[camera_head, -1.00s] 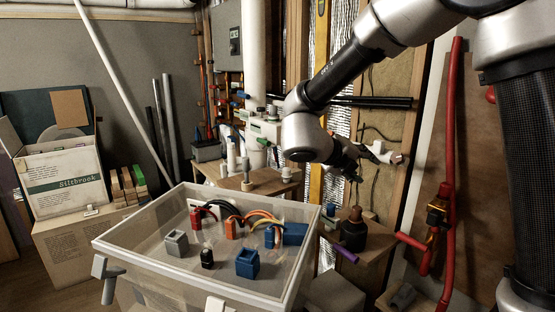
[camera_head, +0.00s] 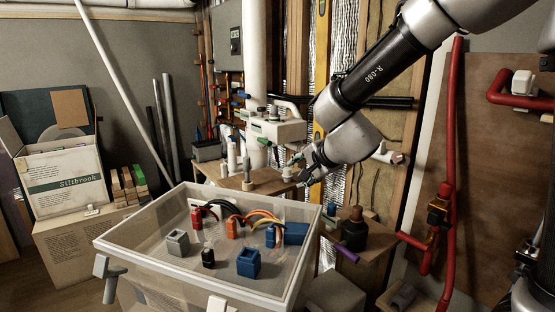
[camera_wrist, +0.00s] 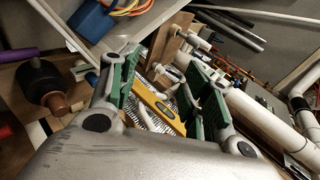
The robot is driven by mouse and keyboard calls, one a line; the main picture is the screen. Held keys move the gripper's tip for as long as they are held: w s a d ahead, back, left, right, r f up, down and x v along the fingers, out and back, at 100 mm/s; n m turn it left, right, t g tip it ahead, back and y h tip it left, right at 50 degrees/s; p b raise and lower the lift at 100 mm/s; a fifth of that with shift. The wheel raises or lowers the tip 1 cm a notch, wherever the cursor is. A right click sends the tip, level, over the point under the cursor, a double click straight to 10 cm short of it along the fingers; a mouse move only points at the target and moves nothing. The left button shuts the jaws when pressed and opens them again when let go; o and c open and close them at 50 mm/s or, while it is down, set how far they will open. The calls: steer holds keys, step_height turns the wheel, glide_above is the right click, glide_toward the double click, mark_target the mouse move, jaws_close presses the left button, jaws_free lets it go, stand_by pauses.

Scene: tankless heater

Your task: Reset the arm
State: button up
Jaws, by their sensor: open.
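My gripper (camera_head: 300,168) is in the middle of the head view, at the lower left end of my arm, above and behind the back right corner of the clear bin. In the wrist view my gripper (camera_wrist: 160,100) shows two fingers with green pads, spread apart. Nothing is between the pads; a yellow level (camera_wrist: 158,104) and silver foil show in the background beyond them. My arm comes down from the upper right in the head view.
A clear bin (camera_head: 190,282) holds blue, grey and red connectors with wires. Behind it a wooden table (camera_head: 222,180) carries white fittings. A dark bottle (camera_head: 353,232) and purple tube (camera_head: 347,253) stand right. Red pipes (camera_head: 447,180) run along the right wall.

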steer(key=s+d+n+g, duration=0.3)
steer(key=s+d+n, duration=0.25)
steer(key=s, duration=0.25)
steer(key=s+d+n+g, duration=0.3)
steer(key=s+d+n, duration=0.25)
steer(key=s, duration=0.35)
steer(key=s+d+r+h, duration=0.2)
steer(key=s+d, duration=0.4)
steer(key=d, duration=0.3)
steer(key=s+d+r+h, duration=0.2)
steer(key=s+d, duration=0.4)
steer(key=d, duration=0.3)
steer(key=shift+s+d+r+t, duration=0.2)
steer(key=shift+s+d+t, duration=0.05)
steer(key=shift+t, duration=0.05)
steer(key=shift+c, duration=0.2)
